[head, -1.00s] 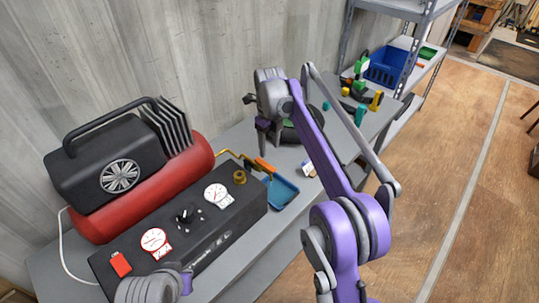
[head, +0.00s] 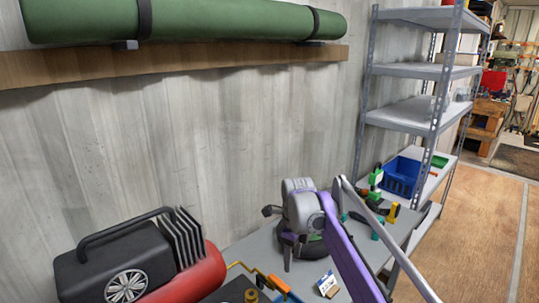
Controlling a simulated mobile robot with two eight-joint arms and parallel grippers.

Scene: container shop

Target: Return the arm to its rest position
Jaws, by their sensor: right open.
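My right arm, purple and grey, comes in from the lower right in the head view. Its right gripper (head: 291,252) hangs pointing down above the grey workbench (head: 262,246), with its jaws open. I see nothing between the jaws. A dark round object (head: 316,247) lies just behind the gripper and is partly hidden by it. My left gripper is out of view.
A black and red compressor (head: 190,277) stands at the left of the bench. A small white and blue card (head: 327,284) lies near the gripper. A metal shelf rack (head: 410,114) with a blue crate (head: 401,176) stands behind right. A green roll (head: 190,20) lies on a wall shelf.

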